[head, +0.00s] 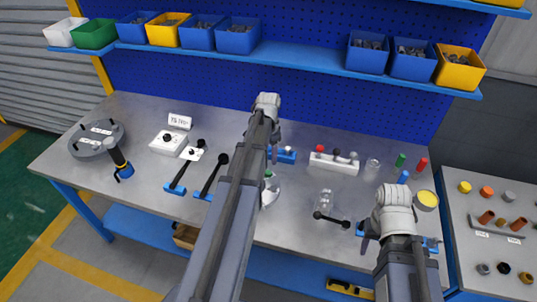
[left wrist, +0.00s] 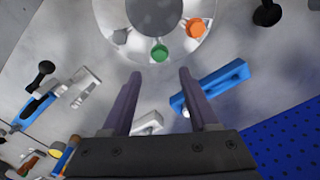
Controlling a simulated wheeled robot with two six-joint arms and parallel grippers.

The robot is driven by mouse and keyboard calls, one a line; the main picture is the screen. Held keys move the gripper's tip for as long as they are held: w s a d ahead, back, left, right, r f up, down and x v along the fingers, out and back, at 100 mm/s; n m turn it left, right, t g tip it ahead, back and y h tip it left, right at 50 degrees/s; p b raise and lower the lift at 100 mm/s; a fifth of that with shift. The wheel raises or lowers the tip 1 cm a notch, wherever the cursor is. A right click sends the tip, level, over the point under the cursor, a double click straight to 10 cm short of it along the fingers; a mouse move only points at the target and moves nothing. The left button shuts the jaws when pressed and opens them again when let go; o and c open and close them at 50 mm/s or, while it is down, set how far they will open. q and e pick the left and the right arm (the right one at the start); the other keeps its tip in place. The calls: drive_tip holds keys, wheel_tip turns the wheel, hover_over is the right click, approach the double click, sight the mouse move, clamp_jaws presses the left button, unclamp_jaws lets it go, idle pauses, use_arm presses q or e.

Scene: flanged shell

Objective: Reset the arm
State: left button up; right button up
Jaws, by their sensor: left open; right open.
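My left gripper (head: 273,152) hangs above the middle of the workbench, with its arm crossing the head view. In the left wrist view its two fingers (left wrist: 160,74) are spread with nothing between them. A pale round flanged shell (left wrist: 115,38) lies just beyond the fingertips, with a grey round opening, a green plug (left wrist: 159,50) and an orange plug (left wrist: 196,28). In the head view my left arm hides much of the shell (head: 271,192). My right gripper (head: 397,241) is over the bench's front right; its fingers are partly hidden by its wrist.
A white block with coloured knobs (head: 334,163), a clear jar (head: 372,169) and coloured bottles stand right of my left arm. A black-knobbed lever (head: 332,220) lies near my right gripper. A grey disc (head: 97,139) and blue-handled tools are at left. Bins line the shelf (head: 300,61) behind.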

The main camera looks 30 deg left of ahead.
use_arm(q)
drive_tip(key=shift+r, duration=0.2)
idle(0.4)
drive_tip(key=s+d, duration=0.5)
drive_tip(key=d, duration=0.5)
drive_tip(key=s+d+f+b, duration=0.1)
drive_tip(key=s+d, duration=0.5)
drive_tip(key=d, duration=0.4)
drive_tip(key=s+d+f+y+b, duration=0.1)
drive_tip(key=s+d, duration=0.5)
drive_tip(key=d, duration=0.4)
drive_tip(key=shift+d, duration=0.35)
drive_tip(key=shift+f, duration=0.1)
